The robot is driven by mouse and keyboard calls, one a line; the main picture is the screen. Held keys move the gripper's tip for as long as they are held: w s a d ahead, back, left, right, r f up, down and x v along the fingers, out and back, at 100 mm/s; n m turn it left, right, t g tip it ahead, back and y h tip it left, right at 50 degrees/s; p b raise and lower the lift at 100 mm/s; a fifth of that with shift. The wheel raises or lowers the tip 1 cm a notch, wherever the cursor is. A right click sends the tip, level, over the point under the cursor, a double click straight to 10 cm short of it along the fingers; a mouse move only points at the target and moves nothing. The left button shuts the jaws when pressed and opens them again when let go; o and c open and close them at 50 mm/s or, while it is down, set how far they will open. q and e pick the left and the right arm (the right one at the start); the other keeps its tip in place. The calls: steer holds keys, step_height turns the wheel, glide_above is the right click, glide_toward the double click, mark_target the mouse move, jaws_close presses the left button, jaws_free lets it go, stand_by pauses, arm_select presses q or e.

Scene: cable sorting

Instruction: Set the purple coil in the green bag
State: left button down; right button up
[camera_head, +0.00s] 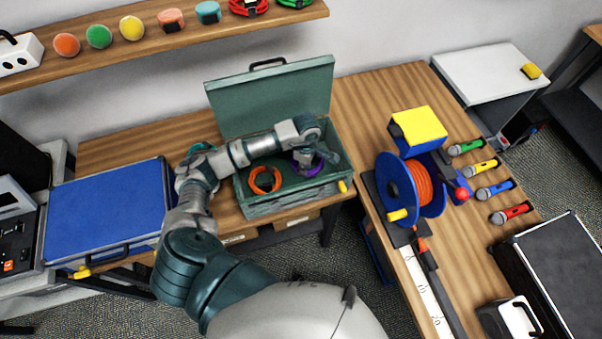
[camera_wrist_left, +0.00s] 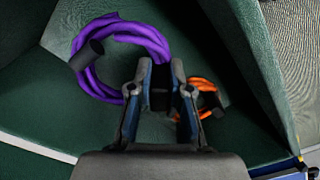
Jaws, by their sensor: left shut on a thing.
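The green bag (camera_head: 290,210) is an open, hard-sided green case with its lid raised against the wall, on the wooden table. The purple coil (camera_head: 312,171) is inside it at the right, partly hidden by my left gripper (camera_head: 307,156). In the left wrist view the purple coil (camera_wrist_left: 90,75) loops to the left of my left gripper (camera_wrist_left: 160,82), with a dark band on its side. The gripper is shut on the purple coil, low inside the bag; the exact grip is partly hidden by the fingers. My right gripper is not in view.
An orange coil (camera_head: 265,180) lies in the bag, left of the purple one; it also shows in the left wrist view (camera_wrist_left: 203,97). A blue case (camera_head: 105,210) stands left. A cable reel (camera_head: 410,188), a yellow-topped box (camera_head: 420,127) and several microphones stand right.

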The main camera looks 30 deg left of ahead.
arm_select(q)
step_height(320, 180, down, 5)
steer(key=shift+f, duration=0.1)
stand_by(0.3)
steer(key=c, duration=1.1)
jaws_free()
step_height(320, 180, up, 12)
steer(key=shift+r+b, duration=0.1)
steer(key=shift+b, duration=0.35)
